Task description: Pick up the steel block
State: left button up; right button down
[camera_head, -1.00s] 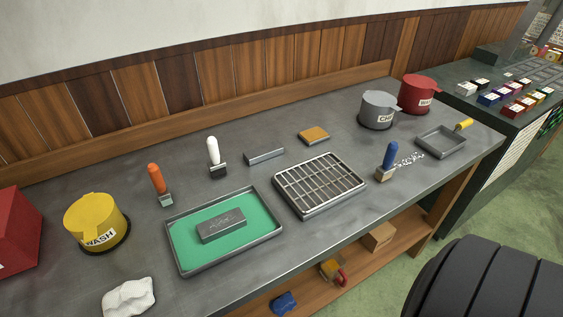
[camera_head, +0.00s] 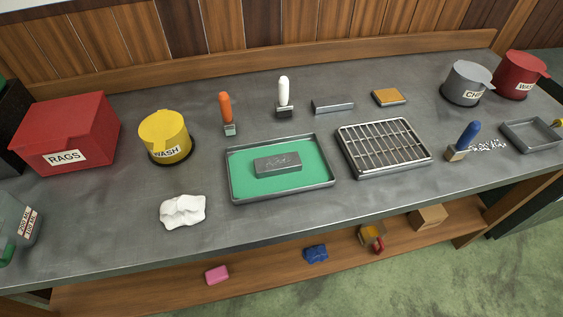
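A dark grey metal block (camera_head: 277,164) with raised lettering on top lies in a shallow grey tray (camera_head: 240,196) with a green bottom, near the middle of the bench. A plain grey metal bar (camera_head: 333,105) lies behind the tray, to its right. I cannot tell for sure which of the two is called the steel block; both look like steel. Neither of my grippers is in view.
A wire rack (camera_head: 385,147) stands right of the tray. A white rag (camera_head: 183,211), yellow wash can (camera_head: 165,137) and red rags box (camera_head: 68,133) are left. The front bench strip is mostly clear.

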aim_at(272, 165)
jog(key=k+j, duration=0.1)
jog(key=j, duration=0.3)
jog(key=j+z, duration=0.15)
jog(key=j, duration=0.2)
jog(key=k+j, duration=0.15)
jog(key=j, duration=0.2)
jog(key=k+j+z, duration=0.1)
jog(key=j, duration=0.3)
jog(key=k+j+z, duration=0.1)
jog(key=j, duration=0.25)
